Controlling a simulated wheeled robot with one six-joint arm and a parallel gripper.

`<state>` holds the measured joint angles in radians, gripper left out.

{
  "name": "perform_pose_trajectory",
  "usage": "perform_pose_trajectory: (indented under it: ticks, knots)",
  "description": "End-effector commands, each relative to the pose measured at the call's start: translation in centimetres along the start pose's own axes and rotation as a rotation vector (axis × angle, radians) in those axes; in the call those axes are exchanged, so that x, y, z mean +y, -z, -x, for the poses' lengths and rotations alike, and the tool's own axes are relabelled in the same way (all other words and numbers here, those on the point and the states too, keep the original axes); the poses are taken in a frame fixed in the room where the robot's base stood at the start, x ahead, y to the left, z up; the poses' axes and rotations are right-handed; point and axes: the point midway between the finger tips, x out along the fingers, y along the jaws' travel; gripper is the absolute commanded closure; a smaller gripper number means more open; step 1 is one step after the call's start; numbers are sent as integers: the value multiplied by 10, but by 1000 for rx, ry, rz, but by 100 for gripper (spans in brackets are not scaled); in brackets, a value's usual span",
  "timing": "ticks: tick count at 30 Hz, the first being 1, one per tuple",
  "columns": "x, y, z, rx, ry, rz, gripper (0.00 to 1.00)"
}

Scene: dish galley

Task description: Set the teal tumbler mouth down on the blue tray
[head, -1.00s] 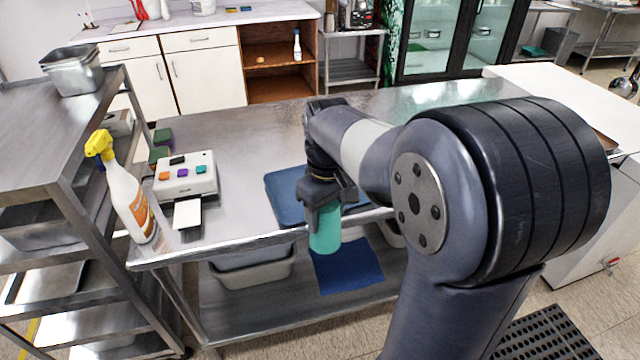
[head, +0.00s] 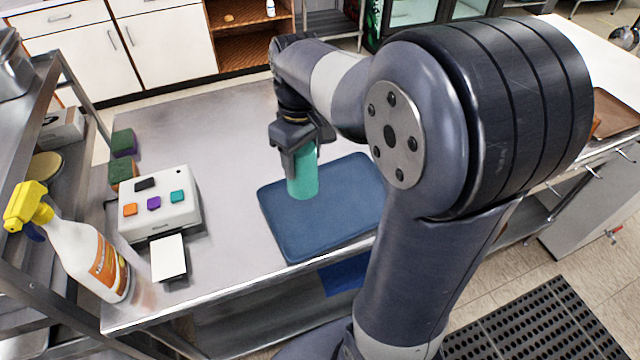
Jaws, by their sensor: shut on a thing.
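The teal tumbler (head: 304,178) hangs below my gripper (head: 300,147), which is shut on its upper part. The tumbler looks upright in line with the jaws. I cannot tell which end is its mouth. The blue tray (head: 345,215) lies flat on the steel table, its right part hidden behind my arm. The tumbler shows over the left part of the tray. I cannot tell whether its lower end touches the tray or is a little above it.
A white box with coloured buttons (head: 160,208) and a white card (head: 169,257) are left of the tray. A spray bottle (head: 85,250) stands at the far left by a steel rack. Sponges (head: 123,143) lie behind the box. The table behind the tray (head: 215,135) is clear.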

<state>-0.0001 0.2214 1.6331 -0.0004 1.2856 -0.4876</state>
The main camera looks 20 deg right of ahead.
Motion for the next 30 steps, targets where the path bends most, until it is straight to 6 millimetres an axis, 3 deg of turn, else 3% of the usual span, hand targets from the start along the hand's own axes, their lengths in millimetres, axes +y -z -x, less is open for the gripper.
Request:
perform_pose_trajectory:
  ticks: [9,19,30]
  knots:
    - [-1,-1,-52,-5,3,0,67]
    - [-1,-1,-92,-5,3,0,67]
    - [0,0,-100,-1,0,0,67]
